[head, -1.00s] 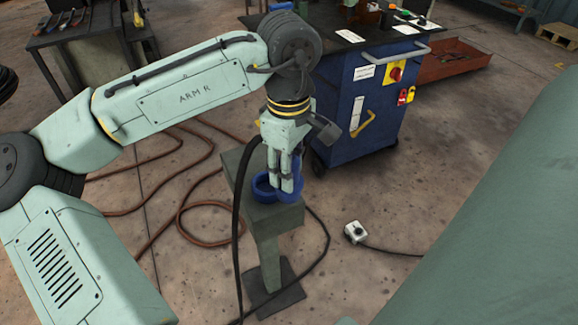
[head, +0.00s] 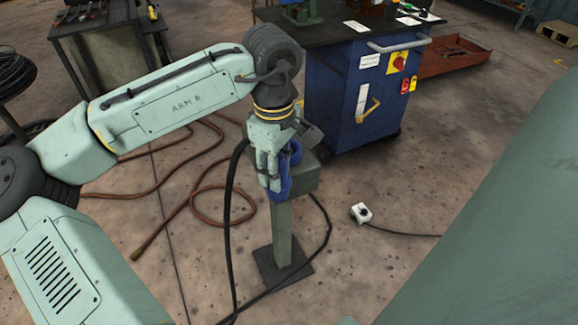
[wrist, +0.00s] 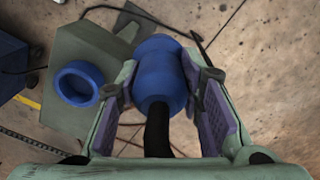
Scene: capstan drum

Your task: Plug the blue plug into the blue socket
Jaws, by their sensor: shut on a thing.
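My gripper (head: 272,186) is shut on the blue plug (wrist: 160,72), a rounded blue body with a black cable (wrist: 157,132) coming out of its near end. In the head view the plug (head: 283,187) shows partly behind the fingers, at the left edge of the post top. The blue socket (wrist: 77,83) is an open ring on the grey-green post top (wrist: 75,45), left of the plug in the wrist view and apart from it. In the head view the socket (head: 295,153) is mostly hidden behind my gripper.
The grey-green post (head: 283,230) stands on a square foot plate. A blue cabinet (head: 345,110) is close behind it. Brown hoses (head: 200,200) lie on the floor at left.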

